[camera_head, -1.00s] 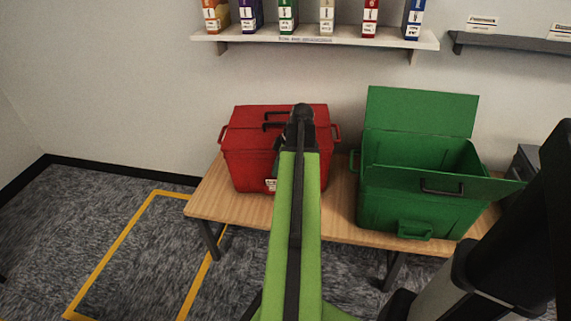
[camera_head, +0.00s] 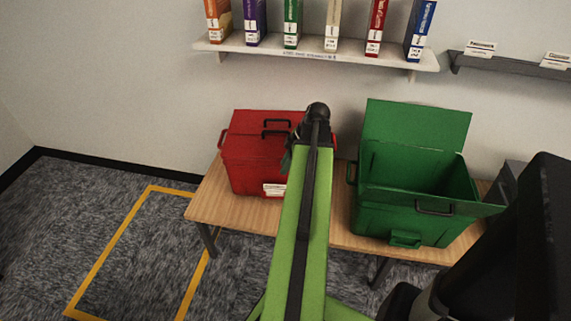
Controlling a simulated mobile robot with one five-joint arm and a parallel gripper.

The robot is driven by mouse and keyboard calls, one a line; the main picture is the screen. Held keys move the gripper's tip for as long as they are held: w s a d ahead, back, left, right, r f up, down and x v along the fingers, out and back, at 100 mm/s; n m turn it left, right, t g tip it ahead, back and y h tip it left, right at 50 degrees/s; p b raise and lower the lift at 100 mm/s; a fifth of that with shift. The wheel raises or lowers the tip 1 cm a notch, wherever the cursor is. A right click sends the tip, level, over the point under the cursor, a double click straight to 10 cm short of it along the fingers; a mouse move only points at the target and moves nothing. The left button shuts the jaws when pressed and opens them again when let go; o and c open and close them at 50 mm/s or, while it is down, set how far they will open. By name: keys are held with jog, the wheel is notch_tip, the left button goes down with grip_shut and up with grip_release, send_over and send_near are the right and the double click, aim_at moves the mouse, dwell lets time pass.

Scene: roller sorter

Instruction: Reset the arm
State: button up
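My arm shows as a long green link with a dark strip, reaching from the bottom of the view up and forward. At its far end a dark joint stands in front of the right part of the red box. Only a small dark part of my gripper (camera_head: 287,160) shows beside that joint. Its fingers are mostly hidden behind the arm, so I cannot tell whether it is open or holds anything.
A closed red box (camera_head: 255,150) and an open green box (camera_head: 405,215) stand on a wooden table (camera_head: 225,205). A white shelf (camera_head: 300,48) with several binders hangs above, with a dark shelf (camera_head: 500,66) to its right. Yellow tape (camera_head: 105,250) marks the floor at left.

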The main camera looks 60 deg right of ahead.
dwell(0.3)
jog(key=w+a+n+g+y, duration=0.15)
jog(key=w+a+n, duration=0.45)
jog(key=w+a, duration=1.45)
jog(key=w+a+f+m+g+h, duration=0.1)
jog(key=a+m, duration=0.1)
jog(key=a, duration=1.4)
jog(key=a+f+m+g+h, duration=0.1)
jog(key=a+m+g+h, duration=0.1)
jog(key=a, duration=1.3)
notch_tip(320, 180, up, 21)
jog(key=d+m+p, duration=0.2)
jog(key=m+p, duration=0.6)
jog(key=p, duration=1.3)
jog(key=shift+h, duration=0.35)
